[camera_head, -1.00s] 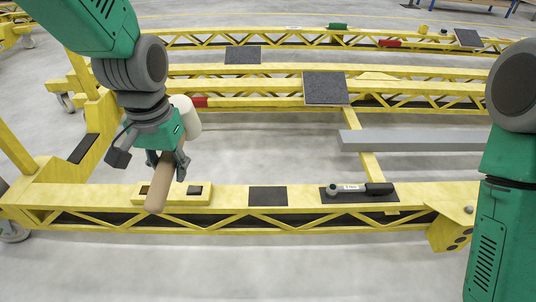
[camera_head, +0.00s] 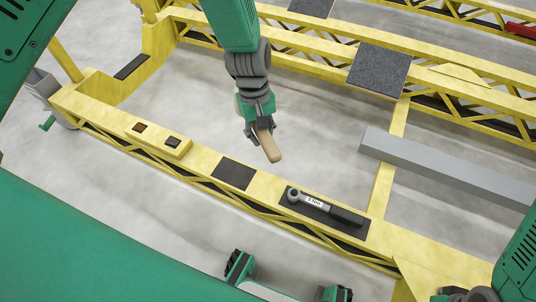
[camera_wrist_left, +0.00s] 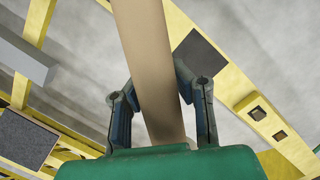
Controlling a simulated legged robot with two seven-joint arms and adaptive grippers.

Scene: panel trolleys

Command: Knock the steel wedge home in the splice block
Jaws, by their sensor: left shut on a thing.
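My left gripper (camera_head: 258,130) is shut on the pale wooden handle (camera_head: 268,145) of a mallet and holds it over the gap behind the front yellow beam. The mallet's whitish head shows only as a sliver behind the gripper. In the left wrist view the handle (camera_wrist_left: 148,60) runs between both fingers. The yellow splice block (camera_head: 158,140) lies on the left part of the front beam, apart from the mallet, with one brownish and one dark square opening. It also shows in the left wrist view (camera_wrist_left: 268,124). I cannot make out the steel wedge. My right gripper is not visible.
A torque wrench (camera_head: 325,206) lies on a dark mat on the front beam, right of a bare dark pad (camera_head: 233,174). A grey bar (camera_head: 445,168) lies across a yellow crosspiece on the right. A speckled dark panel (camera_head: 380,70) lies on the beam behind.

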